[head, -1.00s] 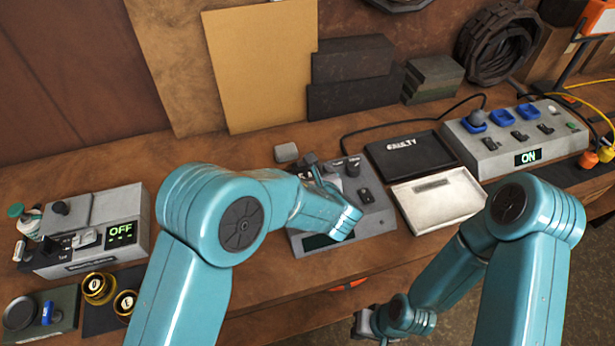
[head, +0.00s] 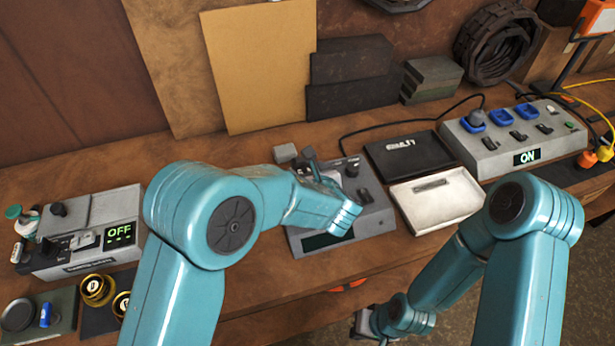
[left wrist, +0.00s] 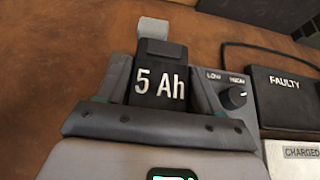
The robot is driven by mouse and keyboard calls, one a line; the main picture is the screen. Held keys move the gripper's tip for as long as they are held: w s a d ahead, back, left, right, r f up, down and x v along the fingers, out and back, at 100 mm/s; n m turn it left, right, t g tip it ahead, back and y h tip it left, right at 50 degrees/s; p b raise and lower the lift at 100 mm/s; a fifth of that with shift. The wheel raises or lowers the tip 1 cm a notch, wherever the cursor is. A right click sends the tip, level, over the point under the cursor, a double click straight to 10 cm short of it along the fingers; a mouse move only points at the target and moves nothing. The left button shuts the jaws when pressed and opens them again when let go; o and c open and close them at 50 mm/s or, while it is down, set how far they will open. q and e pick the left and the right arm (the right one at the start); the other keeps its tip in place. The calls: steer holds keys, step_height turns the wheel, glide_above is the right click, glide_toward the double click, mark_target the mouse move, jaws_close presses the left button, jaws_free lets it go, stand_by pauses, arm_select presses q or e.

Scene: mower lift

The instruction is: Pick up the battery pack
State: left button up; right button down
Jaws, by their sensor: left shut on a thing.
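The battery pack (left wrist: 160,88) is a dark block marked "5 Ah" in the left wrist view. My left gripper (left wrist: 158,100) is shut on it, with a finger on each side. In the head view my left gripper (head: 314,172) is over the grey charger unit (head: 376,214), and my own arm hides most of the pack. I cannot tell whether the pack is clear of the unit. My right gripper (head: 362,324) is low at the bottom of the head view, and its jaws are too small to read.
A black "FAULTY" tray (head: 412,162) and a white tray (head: 440,200) lie right of the charger. A power strip (head: 488,158) reads "ON". A grey box (head: 95,225) at left reads "OFF". A small grey block (head: 286,152) stands behind the charger.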

arm_select(q)
step_height(320, 180, up, 18)
steer(key=shift+r, duration=0.25)
